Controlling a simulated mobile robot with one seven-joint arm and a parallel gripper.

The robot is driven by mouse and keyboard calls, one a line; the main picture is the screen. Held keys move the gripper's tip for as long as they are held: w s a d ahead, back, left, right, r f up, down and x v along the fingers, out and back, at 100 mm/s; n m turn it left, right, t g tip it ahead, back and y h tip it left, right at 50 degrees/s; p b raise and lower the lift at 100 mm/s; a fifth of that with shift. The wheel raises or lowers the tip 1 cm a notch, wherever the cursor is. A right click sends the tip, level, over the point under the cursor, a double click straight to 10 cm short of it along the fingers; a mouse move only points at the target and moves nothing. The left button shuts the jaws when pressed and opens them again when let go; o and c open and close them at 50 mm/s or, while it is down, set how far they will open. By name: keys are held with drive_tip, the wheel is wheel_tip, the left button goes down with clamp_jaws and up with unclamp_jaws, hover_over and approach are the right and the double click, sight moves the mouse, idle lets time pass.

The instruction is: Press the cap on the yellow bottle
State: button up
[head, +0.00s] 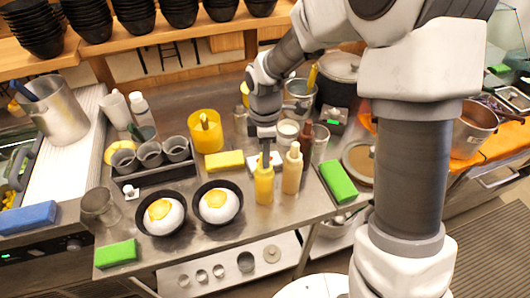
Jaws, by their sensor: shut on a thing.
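The yellow bottle (264,187) stands upright on the metal counter, left of a beige bottle (292,172) with a pale pointed top. My gripper (265,160) points straight down at the top of the yellow bottle and is shut at its tip. The fingers cover the top, so the cap is mostly hidden and too small to make out clearly. I cannot tell whether the cap sits fully on the bottle.
Two black bowls with egg-like toppings (164,213) (218,203) stand to the left. A yellow sponge (225,160) and yellow container (206,131) lie behind. A green sponge (338,182) is to the right. A dark red bottle (307,138) stands close behind the beige one.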

drive_tip(key=o, duration=1.4)
drive_tip(key=shift+r, duration=0.1)
drive_tip(key=shift+r+p, duration=2.75)
drive_tip(key=shift+r, duration=0.45)
drive_tip(key=shift+c, duration=0.3)
clamp_jaws()
drive_tip(key=shift+f, duration=0.2)
